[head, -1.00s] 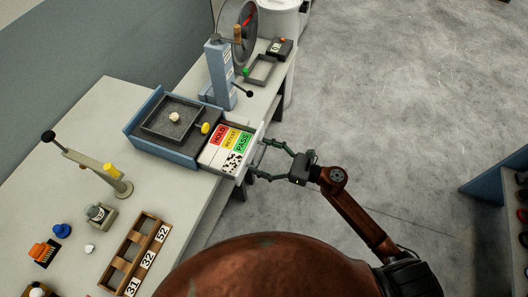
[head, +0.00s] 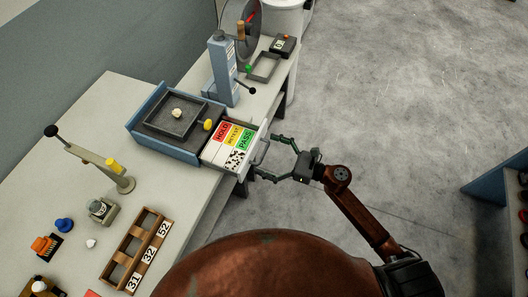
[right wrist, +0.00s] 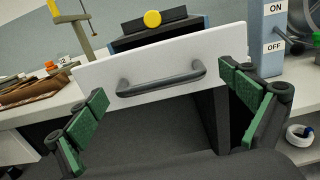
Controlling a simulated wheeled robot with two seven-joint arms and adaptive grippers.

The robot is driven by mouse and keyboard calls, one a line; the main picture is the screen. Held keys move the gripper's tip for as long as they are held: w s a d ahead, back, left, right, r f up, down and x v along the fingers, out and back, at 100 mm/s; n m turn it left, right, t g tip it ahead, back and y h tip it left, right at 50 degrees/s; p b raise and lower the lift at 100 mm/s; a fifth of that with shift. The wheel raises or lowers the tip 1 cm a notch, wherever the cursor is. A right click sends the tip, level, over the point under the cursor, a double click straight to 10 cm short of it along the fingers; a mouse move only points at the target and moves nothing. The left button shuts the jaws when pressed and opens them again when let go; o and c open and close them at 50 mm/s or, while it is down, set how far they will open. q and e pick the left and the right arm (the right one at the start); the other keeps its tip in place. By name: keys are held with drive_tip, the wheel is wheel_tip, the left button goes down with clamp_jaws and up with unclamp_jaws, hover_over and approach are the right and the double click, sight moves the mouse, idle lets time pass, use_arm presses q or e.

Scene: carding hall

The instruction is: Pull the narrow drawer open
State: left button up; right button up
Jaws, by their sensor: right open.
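The narrow drawer (head: 213,159) of the blue unit (head: 165,147) stands pulled out to the right in the head view, with HOLD, RETEST and PASS cards and a speckled piece inside. Its white front (right wrist: 195,50) faces me in the right wrist view, with a dark bar handle (right wrist: 161,80) across it. My right gripper (head: 268,155) is open just in front of the drawer front. Its green fingers lie to either side of the handle in the right wrist view, empty and apparently apart from it. My left gripper is not in view.
A tray (head: 176,115) with a pale lump and a yellow knob (head: 208,125) are on the unit. A lever stand (head: 100,165), a numbered wooden rack (head: 134,250) and a blue post machine (head: 222,75) stand on the bench. The floor right of my gripper is clear.

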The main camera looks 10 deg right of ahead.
drive_tip(key=v, duration=1.1)
drive_tip(key=shift+d, duration=0.25)
drive_tip(key=shift+s, duration=0.1)
